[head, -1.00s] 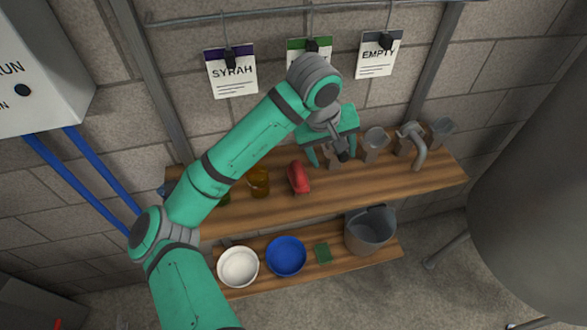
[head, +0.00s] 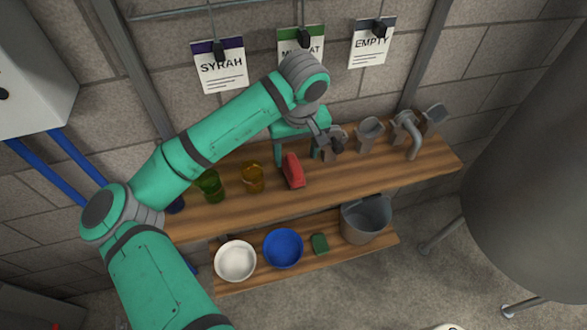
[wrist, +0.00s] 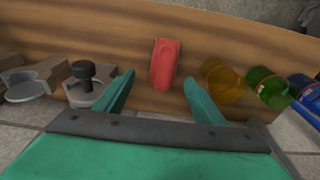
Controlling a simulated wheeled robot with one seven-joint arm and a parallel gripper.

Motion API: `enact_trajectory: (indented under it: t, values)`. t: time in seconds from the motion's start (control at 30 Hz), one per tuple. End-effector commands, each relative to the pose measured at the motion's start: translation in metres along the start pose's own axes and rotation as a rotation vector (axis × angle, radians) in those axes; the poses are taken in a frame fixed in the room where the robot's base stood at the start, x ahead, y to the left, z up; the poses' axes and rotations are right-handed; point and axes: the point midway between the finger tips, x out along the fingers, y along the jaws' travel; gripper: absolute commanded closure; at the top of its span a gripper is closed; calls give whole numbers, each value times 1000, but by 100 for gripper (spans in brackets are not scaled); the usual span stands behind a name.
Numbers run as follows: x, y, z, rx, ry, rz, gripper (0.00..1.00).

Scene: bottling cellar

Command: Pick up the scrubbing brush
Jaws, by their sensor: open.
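The red scrubbing brush (head: 293,172) lies on the upper wooden shelf, between the amber glass and the grey fittings. In the wrist view the brush (wrist: 164,66) appears ahead of the jaws, roughly centred between the fingertips. My gripper (head: 297,154) is at the wall side of the brush in the head view, with a finger to each side. My gripper (wrist: 159,80) is open and empty in the wrist view. I cannot tell the exact gap to the brush.
An amber glass (head: 252,178) and a green glass (head: 209,186) stand left of the brush. Grey fittings (head: 368,133) stand to its right, one close to my gripper. The lower shelf holds a white bowl (head: 235,262), a blue bowl (head: 283,249), a green pad (head: 320,244) and a bucket (head: 366,220).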

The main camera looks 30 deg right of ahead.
Motion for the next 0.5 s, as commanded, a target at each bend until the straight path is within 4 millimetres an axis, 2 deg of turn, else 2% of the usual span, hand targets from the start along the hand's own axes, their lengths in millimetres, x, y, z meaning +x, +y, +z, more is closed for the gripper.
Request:
enact_trajectory:
  t: [0.23,0.5]
  values:
    - [34,-6,0,-1,-1,-2,36]
    - [44,-6,0,0,0,-1,36]
